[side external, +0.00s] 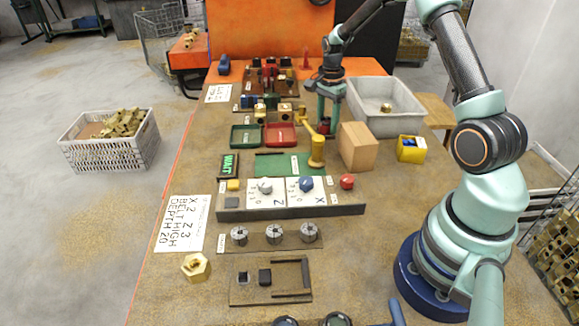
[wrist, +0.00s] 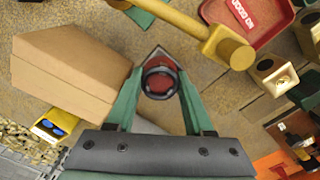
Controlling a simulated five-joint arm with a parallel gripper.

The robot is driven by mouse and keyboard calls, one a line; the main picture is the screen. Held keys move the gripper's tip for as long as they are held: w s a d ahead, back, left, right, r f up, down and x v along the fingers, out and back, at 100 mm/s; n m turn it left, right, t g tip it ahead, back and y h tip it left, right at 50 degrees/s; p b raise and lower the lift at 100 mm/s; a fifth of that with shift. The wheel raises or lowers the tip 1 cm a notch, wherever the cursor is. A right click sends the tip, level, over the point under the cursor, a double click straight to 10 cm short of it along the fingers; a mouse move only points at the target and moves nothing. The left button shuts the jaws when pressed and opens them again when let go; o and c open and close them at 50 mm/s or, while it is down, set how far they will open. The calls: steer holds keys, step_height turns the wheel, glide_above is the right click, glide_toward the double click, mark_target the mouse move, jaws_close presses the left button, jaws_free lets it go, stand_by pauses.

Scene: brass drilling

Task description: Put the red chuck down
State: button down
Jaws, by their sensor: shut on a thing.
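The red chuck (wrist: 160,83) is between the two green fingers of my gripper (wrist: 158,78) in the wrist view, with a dark ring showing on it. My gripper is shut on it. In the side view my gripper (side external: 323,108) points down behind the brass lever (side external: 317,150) and the brown block (side external: 357,147). The chuck's red shows only as a small patch low between the fingers. Whether its underside touches the table cannot be told.
A red tray (side external: 281,135) and a green tray (side external: 245,137) lie left of the lever. A grey bin (side external: 402,122) stands right of my gripper. A yellow box (side external: 410,150) is beside the brown block.

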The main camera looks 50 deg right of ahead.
step_height(320, 180, up, 17)
steer(key=s+a+r+n, duration=0.1)
steer(key=s+a+n, duration=0.2)
steer(key=a+n, duration=0.65)
steer(key=s+a+n, duration=0.2)
steer(key=a+n, duration=0.7)
steer(key=a, duration=0.2)
steer(key=s+f+n, duration=0.1)
steer(key=s+f, duration=0.3)
steer(key=w+d+r+m, duration=0.1)
steer(key=w+d, duration=0.4)
steer(key=d, duration=0.5)
steer(key=w+d+r+m, duration=0.15)
steer(key=w+d, duration=0.25)
steer(key=d, duration=0.7)
steer(key=shift+n, duration=0.5)
steer(key=f, duration=1.9)
steer(key=shift+w+a, duration=0.1)
steer(key=shift+a, duration=0.15)
steer(key=shift+f, duration=0.1)
